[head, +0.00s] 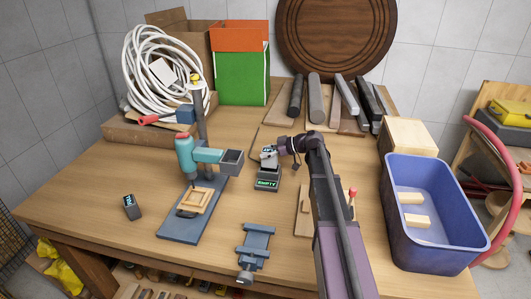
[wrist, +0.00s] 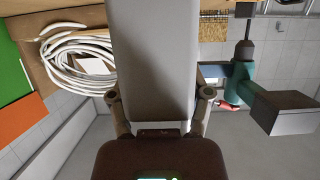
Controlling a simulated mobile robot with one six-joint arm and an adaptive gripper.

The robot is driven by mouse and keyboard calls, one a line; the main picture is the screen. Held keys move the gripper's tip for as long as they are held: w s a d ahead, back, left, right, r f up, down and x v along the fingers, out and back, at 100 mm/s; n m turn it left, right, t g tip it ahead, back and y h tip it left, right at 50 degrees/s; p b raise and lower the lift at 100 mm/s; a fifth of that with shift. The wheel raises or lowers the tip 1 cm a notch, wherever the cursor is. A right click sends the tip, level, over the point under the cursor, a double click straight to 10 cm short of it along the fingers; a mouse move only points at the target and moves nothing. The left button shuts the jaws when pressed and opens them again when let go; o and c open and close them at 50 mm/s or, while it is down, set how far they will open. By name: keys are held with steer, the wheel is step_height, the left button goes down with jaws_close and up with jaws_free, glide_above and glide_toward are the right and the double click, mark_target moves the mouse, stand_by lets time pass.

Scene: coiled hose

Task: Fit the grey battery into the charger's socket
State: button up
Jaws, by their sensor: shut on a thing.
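The grey battery (wrist: 155,60) fills the middle of the wrist view, between the two fingers of my gripper (wrist: 160,97). In the head view, my gripper (head: 272,153) is shut on this battery at the middle of the bench. The dark charger (head: 266,175) is right below and behind the gripper, with a green display that reads EMPTY. The held battery is over or at the charger's rear part. I cannot tell whether its lower end is in the socket, which is hidden from view. Another dark battery with a blue label (head: 131,207) stands at the bench's left.
A teal drill press (head: 187,157) stands left of the charger, and a blue vise (head: 257,243) is in front. A wooden piece (head: 304,212) lies to the right near my arm. A blue bin (head: 430,250) is at far right. The left front of the bench is clear.

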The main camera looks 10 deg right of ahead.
mark_target(266, 161)
steer(key=shift+f+b, duration=2.3)
stand_by(2.5)
stand_by(1.0)
steer(key=o, duration=1.4)
steer(key=shift+r, duration=0.15)
step_height(266, 161, up, 10)
steer(key=p, duration=1)
